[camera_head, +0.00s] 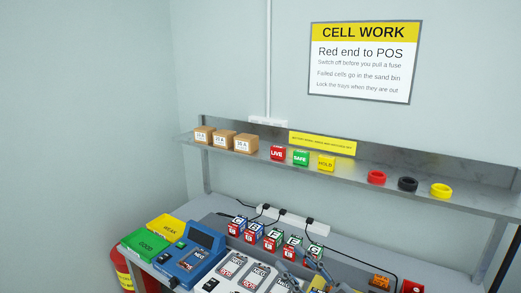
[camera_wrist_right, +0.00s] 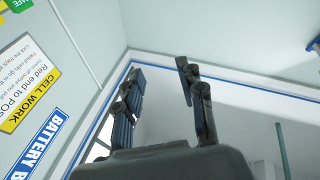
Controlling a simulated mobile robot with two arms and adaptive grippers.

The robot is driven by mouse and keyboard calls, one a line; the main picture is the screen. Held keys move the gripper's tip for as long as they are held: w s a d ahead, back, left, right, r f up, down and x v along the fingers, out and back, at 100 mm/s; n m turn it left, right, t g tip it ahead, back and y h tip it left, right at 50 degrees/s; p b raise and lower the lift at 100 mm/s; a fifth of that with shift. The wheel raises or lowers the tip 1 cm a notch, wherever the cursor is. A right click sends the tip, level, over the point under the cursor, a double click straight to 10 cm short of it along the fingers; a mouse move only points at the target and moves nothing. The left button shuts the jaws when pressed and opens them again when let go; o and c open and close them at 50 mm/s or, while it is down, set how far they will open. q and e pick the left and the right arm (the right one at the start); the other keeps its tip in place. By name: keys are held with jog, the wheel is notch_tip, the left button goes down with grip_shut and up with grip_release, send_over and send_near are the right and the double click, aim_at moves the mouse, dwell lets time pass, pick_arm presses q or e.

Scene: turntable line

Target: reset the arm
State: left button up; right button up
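My right gripper (camera_head: 302,262) shows at the bottom of the head view, in front of the bench, with its grey fingers spread. In the right wrist view the same gripper (camera_wrist_right: 160,72) has its two dark fingers wide apart, with nothing between them. My left gripper is not in view.
A bench holds a blue device (camera_head: 188,262), green tray (camera_head: 146,245), yellow tray (camera_head: 167,226) and several lettered blocks (camera_head: 271,240). Above it, a grey shelf (camera_head: 350,172) carries cartons, coloured cubes and three rings. A red bin (camera_head: 122,270) stands at left.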

jog(key=d+f+m+t+h, duration=0.3)
jog(key=d+f+m+h, duration=0.3)
jog(key=d+m+h, duration=0.6)
jog(key=s+d+f+g+h, duration=0.3)
jog(key=s+f+g+h, duration=0.2)
jog(key=f, duration=0.4)
jog(key=s+a+f+n+g+y, duration=0.1)
jog(key=s+f+g, duration=0.45)
jog(key=s, duration=0.55)
jog(key=s+a+f+n+g+y, duration=0.1)
jog(key=s+f+g, duration=0.5)
jog(key=s, duration=0.5)
jog(key=s+f+b+x, duration=0.1)
jog(key=s+b+x, duration=0.15)
jog(key=x, duration=1.15)
jog(key=s+a+b+x, duration=0.1)
jog(key=s+x, duration=0.2)
jog(key=x, duration=1.2)
jog(key=s+d+f+g+b, duration=0.1)
jog(key=s+d+f+b, duration=0.2)
jog(key=s+f, duration=1.5)
notch_tip(320, 180, down, 2)
jog(key=shift+d+f, duration=0.2)
jog(key=shift+d, duration=0.2)
